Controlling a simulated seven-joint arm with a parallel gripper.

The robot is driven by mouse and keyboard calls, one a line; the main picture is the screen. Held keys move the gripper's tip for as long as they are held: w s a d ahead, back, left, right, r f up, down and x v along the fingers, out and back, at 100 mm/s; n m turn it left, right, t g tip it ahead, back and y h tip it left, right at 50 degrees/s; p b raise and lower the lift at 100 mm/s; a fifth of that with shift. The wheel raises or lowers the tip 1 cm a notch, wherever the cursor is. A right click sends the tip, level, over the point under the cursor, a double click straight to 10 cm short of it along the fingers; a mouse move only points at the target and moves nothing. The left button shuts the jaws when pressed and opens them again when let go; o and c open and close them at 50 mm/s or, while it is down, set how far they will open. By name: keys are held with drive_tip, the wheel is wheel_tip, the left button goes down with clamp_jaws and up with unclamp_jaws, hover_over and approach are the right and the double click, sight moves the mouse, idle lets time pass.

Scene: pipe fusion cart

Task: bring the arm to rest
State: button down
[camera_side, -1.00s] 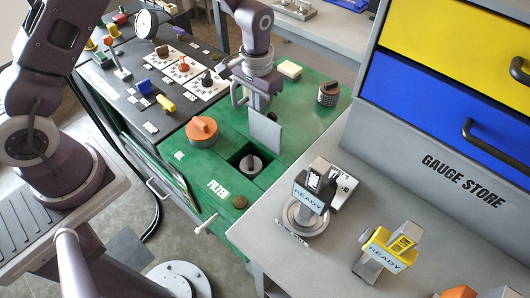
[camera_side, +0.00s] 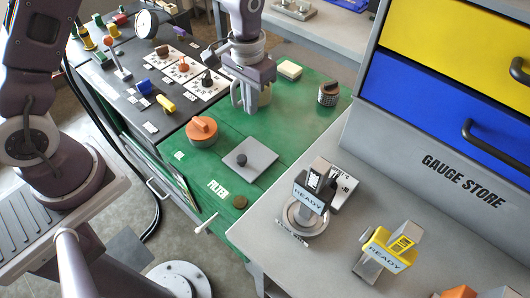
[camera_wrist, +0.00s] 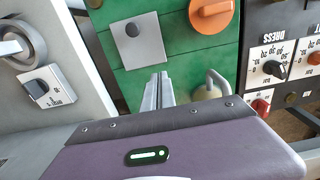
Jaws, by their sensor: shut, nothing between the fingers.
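My gripper (camera_side: 247,108) hangs over the back part of the green cart top, shut and empty. In the wrist view its fingers (camera_wrist: 158,86) are together, with nothing between them. A square grey lid (camera_side: 259,156) with a dark knob lies flat on the green top (camera_side: 205,170), over the spot of the filter opening, which is hidden. The lid also shows in the wrist view (camera_wrist: 150,42), apart from the fingers.
An orange knob (camera_side: 202,130) sits left of the lid. A beige block (camera_side: 290,70) and a dark ribbed knob (camera_side: 328,93) are behind. Black and yellow READY gauges (camera_side: 318,185) (camera_side: 385,250) stand on the grey bench at right. A grey hook-like handle (camera_wrist: 216,82) is close to the fingers.

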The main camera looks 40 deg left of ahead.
drive_tip(key=shift+r, duration=1)
drive_tip(key=s+a+r+t, duration=0.1)
drive_tip(key=s+r, duration=0.3)
drive_tip(key=r, duration=0.4)
drive_tip(key=s+a+r+t, duration=0.1)
drive_tip(key=s+r+t, duration=0.1)
drive_tip(key=s+r, duration=0.4)
drive_tip(key=s+a+r+t, duration=0.1)
drive_tip(key=s+r, duration=0.1)
drive_tip(key=s, duration=0.4)
drive_tip(key=s+r+t, duration=0.1)
drive_tip(key=s+r, duration=0.2)
drive_tip(key=s, duration=0.4)
drive_tip(key=shift+a+r+t, duration=0.2)
drive_tip(key=shift+a+t, duration=0.1)
drive_tip(key=shift+a, duration=0.1)
